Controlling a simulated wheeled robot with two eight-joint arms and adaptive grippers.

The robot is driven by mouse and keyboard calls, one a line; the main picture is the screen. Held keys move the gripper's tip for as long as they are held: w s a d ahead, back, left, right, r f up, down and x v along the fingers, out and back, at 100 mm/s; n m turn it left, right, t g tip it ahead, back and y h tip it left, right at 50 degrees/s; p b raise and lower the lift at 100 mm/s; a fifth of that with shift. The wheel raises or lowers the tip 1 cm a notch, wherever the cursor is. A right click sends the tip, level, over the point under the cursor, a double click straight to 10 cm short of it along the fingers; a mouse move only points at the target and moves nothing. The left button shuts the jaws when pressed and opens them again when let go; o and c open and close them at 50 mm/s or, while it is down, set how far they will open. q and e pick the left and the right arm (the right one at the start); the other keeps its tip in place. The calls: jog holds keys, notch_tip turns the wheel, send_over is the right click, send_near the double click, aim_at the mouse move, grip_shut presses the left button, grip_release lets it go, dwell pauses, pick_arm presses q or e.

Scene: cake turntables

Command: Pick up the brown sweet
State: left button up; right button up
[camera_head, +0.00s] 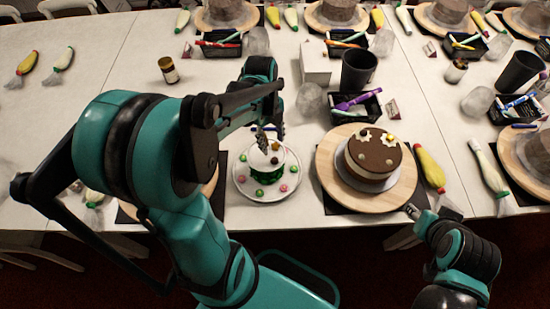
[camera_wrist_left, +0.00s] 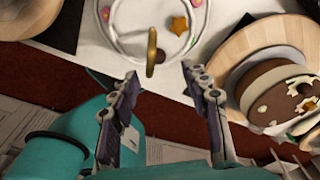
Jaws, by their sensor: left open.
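A white plate (camera_head: 241,184) near the table's front edge carries pink and green sweets and a white and green round piece in its middle. A small brown sweet (camera_head: 275,160) appears on that piece, close under my left gripper (camera_head: 266,138). In the left wrist view, a dark brown sweet (camera_wrist_left: 161,56) shows beside a thin gold-brown upright shape (camera_wrist_left: 151,50), which partly covers the plate. My left gripper's fingers (camera_wrist_left: 165,80) are spread apart with nothing between their tips. The right gripper (camera_head: 432,211) is at the table's front edge, right of the cake; its jaw opening is unclear.
A chocolate-topped cake (camera_head: 374,155) stands on a wooden turntable (camera_head: 332,188) right of the plate. Behind are a black pen tray (camera_head: 358,108), a black cup (camera_head: 358,68) and a white box (camera_head: 315,65). A yellow piping bag (camera_head: 430,168) lies right of the turntable.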

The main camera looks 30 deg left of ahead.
aim_at(274, 158)
pick_arm(q)
jog(key=shift+m, duration=0.5)
jog(key=f+b, duration=0.1)
jog(key=f, duration=0.1)
jog(key=f+b, duration=0.1)
jog(key=f, duration=0.2)
jog(key=d+f+b, duration=0.1)
jog(key=f, duration=0.2)
jog(key=shift+s, duration=0.3)
jog(key=c, duration=0.8)
